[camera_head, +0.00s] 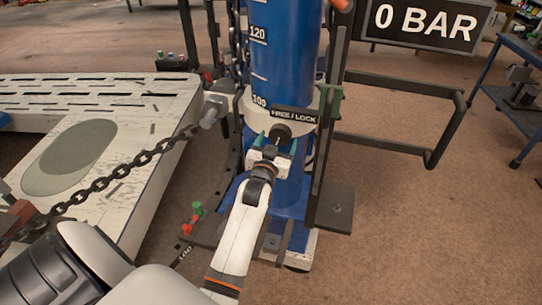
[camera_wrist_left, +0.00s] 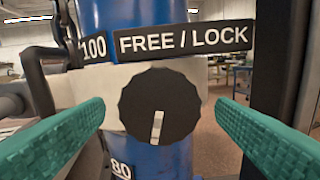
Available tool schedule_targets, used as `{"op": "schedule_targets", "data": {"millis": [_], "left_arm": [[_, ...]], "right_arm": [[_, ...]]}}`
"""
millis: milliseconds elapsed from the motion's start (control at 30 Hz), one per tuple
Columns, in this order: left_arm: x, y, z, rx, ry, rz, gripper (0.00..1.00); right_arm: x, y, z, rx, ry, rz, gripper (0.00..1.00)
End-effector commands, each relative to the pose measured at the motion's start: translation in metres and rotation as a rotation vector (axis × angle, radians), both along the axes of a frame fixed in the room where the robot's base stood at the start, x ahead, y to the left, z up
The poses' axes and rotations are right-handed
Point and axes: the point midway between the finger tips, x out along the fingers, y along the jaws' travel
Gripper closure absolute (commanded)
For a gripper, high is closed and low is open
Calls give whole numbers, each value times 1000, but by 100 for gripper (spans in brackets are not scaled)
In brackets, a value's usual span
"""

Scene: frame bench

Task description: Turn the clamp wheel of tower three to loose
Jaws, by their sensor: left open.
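The clamp wheel (camera_wrist_left: 160,106) is a black scalloped knob with a white pointer line, on a white collar around the blue tower (camera_head: 281,50). In the left wrist view its line points down and slightly left. A black FREE / LOCK label (camera_wrist_left: 184,39) sits above it. In the head view the wheel (camera_head: 279,133) is partly hidden behind my left gripper (camera_head: 272,150). The left gripper's teal fingers (camera_wrist_left: 160,135) are open, one on each side of the wheel, with gaps and no contact visible. The tower's number does not show. My right gripper is not in view.
A chain (camera_head: 115,176) runs from the tower collar down across the white slotted bench (camera_head: 165,108) at left. A dark frame rail (camera_head: 395,148) and a 0 BAR sign (camera_head: 424,22) stand right of the tower.

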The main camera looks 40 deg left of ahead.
Motion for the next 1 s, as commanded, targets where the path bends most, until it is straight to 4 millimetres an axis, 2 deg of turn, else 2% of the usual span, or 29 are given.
{"op": "schedule_targets", "data": {"millis": [300,500,667,1000], "left_arm": [[-65,-23,-3,-1,3,0,21],[-91,-32,-2,-1,2,0,21],[-97,-34,-1,0,1,0,21],[-97,-34,0,0,0,0,21]], "right_arm": [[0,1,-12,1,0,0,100],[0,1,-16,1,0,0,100],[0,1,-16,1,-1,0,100],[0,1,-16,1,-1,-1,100]]}}
